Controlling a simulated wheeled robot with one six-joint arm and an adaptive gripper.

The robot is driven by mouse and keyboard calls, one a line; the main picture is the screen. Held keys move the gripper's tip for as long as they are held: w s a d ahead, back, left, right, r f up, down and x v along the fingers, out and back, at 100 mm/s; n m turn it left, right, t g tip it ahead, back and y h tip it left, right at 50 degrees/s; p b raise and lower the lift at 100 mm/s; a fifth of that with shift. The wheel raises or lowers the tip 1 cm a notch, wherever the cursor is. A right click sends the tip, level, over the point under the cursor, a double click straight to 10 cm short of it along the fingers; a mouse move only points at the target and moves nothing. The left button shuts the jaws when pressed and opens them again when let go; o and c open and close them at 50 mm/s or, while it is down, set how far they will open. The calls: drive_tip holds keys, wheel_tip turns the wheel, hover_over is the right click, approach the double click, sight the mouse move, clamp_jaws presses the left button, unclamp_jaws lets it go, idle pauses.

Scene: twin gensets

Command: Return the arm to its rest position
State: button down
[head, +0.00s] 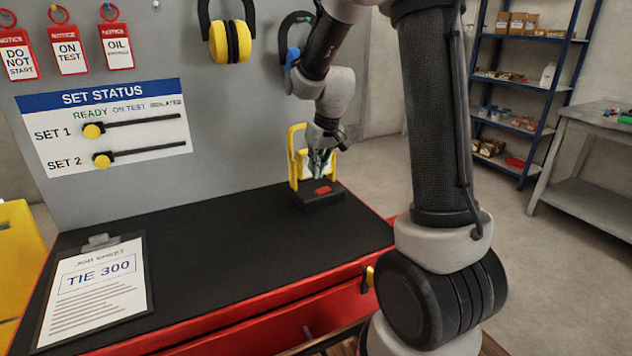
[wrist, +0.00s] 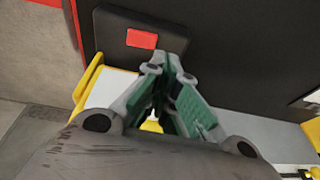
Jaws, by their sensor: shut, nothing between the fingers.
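My gripper (head: 320,160) is at the far right end of the black bench top (head: 215,250), in front of the yellow-framed stand (head: 295,170). Its fingers are close to the stand's black base (head: 318,199), which has a red patch on top. In the wrist view, my gripper (wrist: 160,72) has its green-padded fingers together at the tips with nothing between them. The black base (wrist: 118,38) lies just beyond the fingertips there. Whether the fingers touch the stand is not clear. My arm reaches over from the right, bent down toward the bench.
A grey panel behind the bench carries notice tags (head: 68,52), a set status board (head: 110,125) and yellow ear defenders (head: 230,40). A clipboard (head: 95,285) lies at the bench's left. A blue shelf (head: 525,85) and a grey table (head: 590,165) stand right. The bench middle is clear.

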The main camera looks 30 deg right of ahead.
drive_tip(key=s+r, duration=0.4)
drive_tip(key=s, duration=0.6)
drive_tip(key=s+a+r, duration=0.1)
drive_tip(key=s+r, duration=0.3)
drive_tip(key=s, duration=0.5)
drive_tip(key=s+r+t, duration=0.1)
drive_tip(key=s+r, duration=0.3)
drive_tip(key=s, duration=0.6)
drive_tip(key=shift+s+a+h, duration=0.15)
drive_tip(key=shift+s+h, duration=0.15)
drive_tip(key=shift+s, duration=0.05)
drive_tip(key=shift+r, duration=0.1)
